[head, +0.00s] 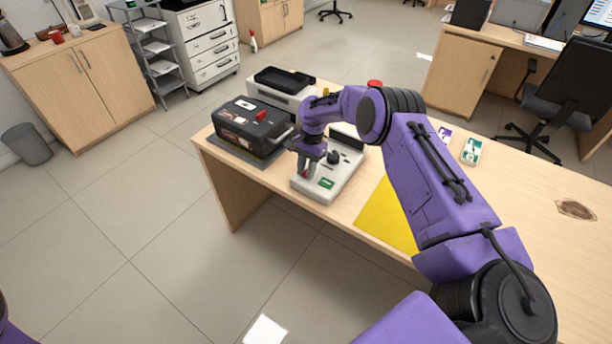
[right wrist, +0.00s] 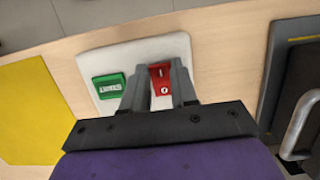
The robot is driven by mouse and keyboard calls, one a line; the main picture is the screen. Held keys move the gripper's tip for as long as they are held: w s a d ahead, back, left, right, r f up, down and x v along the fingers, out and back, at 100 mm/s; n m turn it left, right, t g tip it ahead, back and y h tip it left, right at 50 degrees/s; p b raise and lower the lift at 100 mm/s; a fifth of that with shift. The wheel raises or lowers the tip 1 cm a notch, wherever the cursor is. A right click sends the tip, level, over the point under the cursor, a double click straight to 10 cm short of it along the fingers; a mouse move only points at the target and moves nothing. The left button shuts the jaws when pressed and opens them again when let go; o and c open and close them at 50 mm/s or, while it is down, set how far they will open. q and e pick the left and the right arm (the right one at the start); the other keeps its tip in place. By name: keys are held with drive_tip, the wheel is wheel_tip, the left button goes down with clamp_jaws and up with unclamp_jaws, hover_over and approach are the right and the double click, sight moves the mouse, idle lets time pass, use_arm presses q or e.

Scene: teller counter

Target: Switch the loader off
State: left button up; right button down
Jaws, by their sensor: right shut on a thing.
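The loader (head: 347,184) is a pale grey-white box on the wooden counter, in the middle of the head view. It also shows in the right wrist view (right wrist: 120,60). It bears a green labelled button (right wrist: 109,86), a black knob (head: 334,157) and a red switch (right wrist: 160,88) with white marks. My right gripper (head: 305,170) reaches down over the loader's left part. In the right wrist view its two fingers (right wrist: 161,70) are shut on the red switch, one on each side. Which way the switch is set, I cannot tell. My left gripper is out of view.
A black case (head: 248,128) with a metal handle stands on a dark mat left of the loader. A grey machine with a black tray (head: 284,80) stands behind. A yellow sheet (head: 385,217) lies to the right. The counter's right part (head: 530,215) is mostly clear.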

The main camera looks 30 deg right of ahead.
idle(0.3)
drive_tip(key=c, duration=0.9)
unclamp_jaws()
drive_tip(key=shift+r, duration=0.1)
drive_tip(key=shift+w+d+r, duration=0.15)
drive_tip(key=shift+r, duration=0.15)
drive_tip(key=b+v, duration=0.2)
drive_tip(key=v, duration=0.7)
drive_tip(key=shift+d+r, duration=0.2)
drive_tip(key=shift+r, duration=0.15)
